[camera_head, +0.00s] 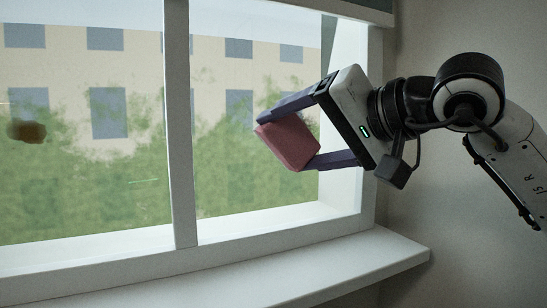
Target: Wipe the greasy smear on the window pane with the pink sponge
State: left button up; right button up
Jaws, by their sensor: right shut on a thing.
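The pink sponge (289,142) is held tilted between the two fingers of my right gripper (290,140), in front of the right window pane (230,185). I cannot tell whether the sponge touches the glass. A brown greasy smear (27,131) shows on the left window pane (90,190), near the left edge of the view. The sponge is well to the right of the smear, on the other side of the upright bar. My left gripper is not in view.
A white upright window bar (181,130) stands between the two panes. A white sill (330,268) juts out below the window, and its visible part is bare. A grey wall (440,200) is at the right, behind my right arm.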

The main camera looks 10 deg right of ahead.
jog(key=shift+w+r, duration=0.2)
jog(key=shift+w, duration=0.15)
jog(key=w+p, duration=0.1)
jog(key=w, duration=0.1)
jog(key=w+a+p, duration=0.1)
jog(key=w, duration=0.2)
jog(key=shift+f, duration=0.15)
jog(key=shift+p, duration=0.3)
jog(key=shift+w+a+p, duration=0.2)
jog(key=shift+w+p, duration=0.25)
jog(key=shift+w, duration=0.5)
